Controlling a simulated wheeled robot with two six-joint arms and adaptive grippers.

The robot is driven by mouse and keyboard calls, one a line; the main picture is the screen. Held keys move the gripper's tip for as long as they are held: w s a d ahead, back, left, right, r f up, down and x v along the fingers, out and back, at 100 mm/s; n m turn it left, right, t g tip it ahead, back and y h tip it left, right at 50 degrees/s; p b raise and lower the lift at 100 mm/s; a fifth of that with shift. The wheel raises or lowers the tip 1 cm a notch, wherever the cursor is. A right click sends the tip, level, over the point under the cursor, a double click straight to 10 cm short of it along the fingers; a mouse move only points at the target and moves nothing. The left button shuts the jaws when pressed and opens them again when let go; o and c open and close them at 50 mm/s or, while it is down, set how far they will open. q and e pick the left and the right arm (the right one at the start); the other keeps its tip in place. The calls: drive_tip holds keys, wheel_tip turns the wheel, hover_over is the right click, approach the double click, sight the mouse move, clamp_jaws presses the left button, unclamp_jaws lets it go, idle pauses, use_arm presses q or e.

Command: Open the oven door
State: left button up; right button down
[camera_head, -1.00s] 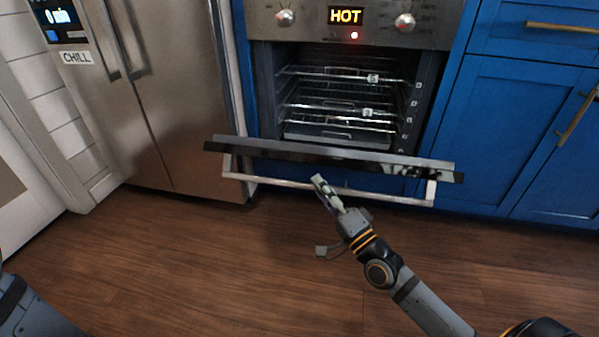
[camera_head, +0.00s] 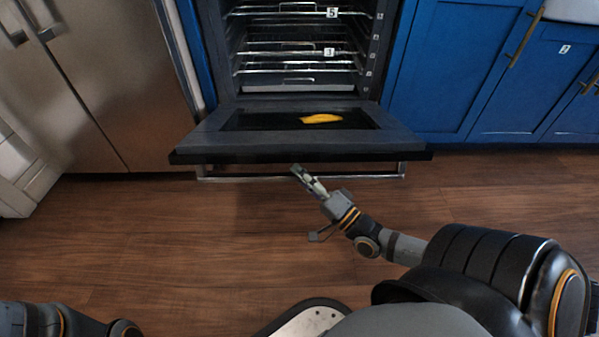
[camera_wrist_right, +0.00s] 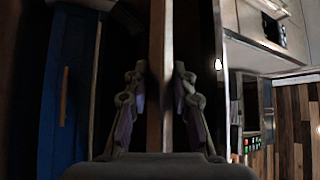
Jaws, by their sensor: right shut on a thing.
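The oven door (camera_head: 225,141) is hinged down and lies nearly flat, with its dark glass panel facing up. Its handle bar (camera_head: 240,179) runs along the outer edge, low over the floor. My right gripper (camera_head: 297,171) is shut on the handle near the middle of the bar. In the right wrist view the bar (camera_wrist_right: 160,80) runs upright between the two fingers of the right gripper (camera_wrist_right: 160,112). The oven cavity (camera_head: 285,68) is in view with several wire racks. My left gripper is out of view; only part of that arm shows at the lower left.
A yellow patch (camera_head: 321,118) shows on the door's glass; I cannot tell whether it is an object or a reflection. A steel fridge (camera_head: 110,90) stands left of the oven. Blue cabinets (camera_head: 450,70) stand at the right. The wooden floor (camera_head: 190,240) before the door is clear.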

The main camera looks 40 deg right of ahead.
drive_tip(key=c, duration=1.2)
unclamp_jaws()
drive_tip(key=shift+o, duration=0.2)
drive_tip(key=shift+s, duration=0.25)
drive_tip(key=v, duration=0.7)
drive_tip(key=shift+d+f, duration=0.15)
